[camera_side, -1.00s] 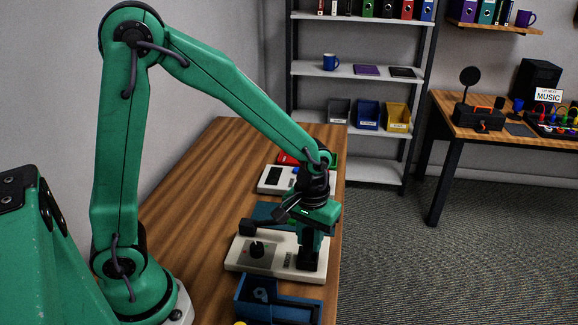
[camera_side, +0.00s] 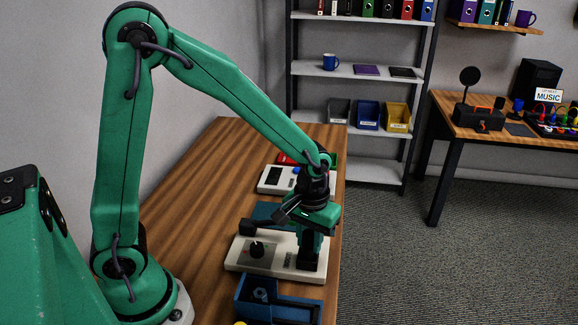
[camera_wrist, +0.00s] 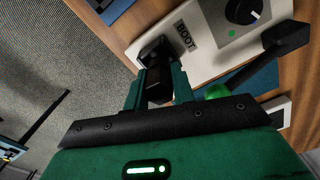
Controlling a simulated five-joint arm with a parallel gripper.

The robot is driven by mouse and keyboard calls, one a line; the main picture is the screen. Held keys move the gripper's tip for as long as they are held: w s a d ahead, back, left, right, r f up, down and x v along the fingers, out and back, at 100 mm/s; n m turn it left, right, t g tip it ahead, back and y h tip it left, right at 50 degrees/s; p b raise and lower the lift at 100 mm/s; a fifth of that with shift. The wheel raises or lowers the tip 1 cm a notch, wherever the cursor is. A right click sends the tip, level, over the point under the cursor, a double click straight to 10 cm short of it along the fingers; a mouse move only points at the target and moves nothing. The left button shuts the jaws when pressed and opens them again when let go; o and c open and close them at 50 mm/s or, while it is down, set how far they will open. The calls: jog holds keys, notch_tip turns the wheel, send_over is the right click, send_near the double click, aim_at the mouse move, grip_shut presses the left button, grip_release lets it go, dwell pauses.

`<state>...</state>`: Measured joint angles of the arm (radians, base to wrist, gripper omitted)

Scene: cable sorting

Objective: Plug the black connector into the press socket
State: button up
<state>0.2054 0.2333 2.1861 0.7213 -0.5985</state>
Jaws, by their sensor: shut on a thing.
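My gripper (camera_side: 308,245) is low over the right end of a cream box in the side view. In the wrist view my gripper (camera_wrist: 160,78) has its two green fingers shut on the black connector (camera_wrist: 158,92). The cream box (camera_wrist: 210,62) has a black knob, a green dot and a label reading BOOT. A black socket (camera_wrist: 154,49) beside that label lies directly ahead of the connector. The connector's front meets or nearly meets it; I cannot tell how deep it sits. No label reading press is legible.
A blue bin (camera_side: 277,311) stands in front of the cream box (camera_side: 240,266). A blue flat thing (camera_side: 273,213) and another cream device (camera_side: 268,186) lie behind it. A black bar (camera_wrist: 287,38) crosses above the box. The table's right edge is close to my gripper.

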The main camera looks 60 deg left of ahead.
jog(key=shift+f, duration=0.85)
dwell(0.8)
jog(key=o, duration=1.5)
jog(key=shift+c, duration=0.2)
jog(key=shift+r, duration=0.15)
jog(key=shift+r, duration=3.35)
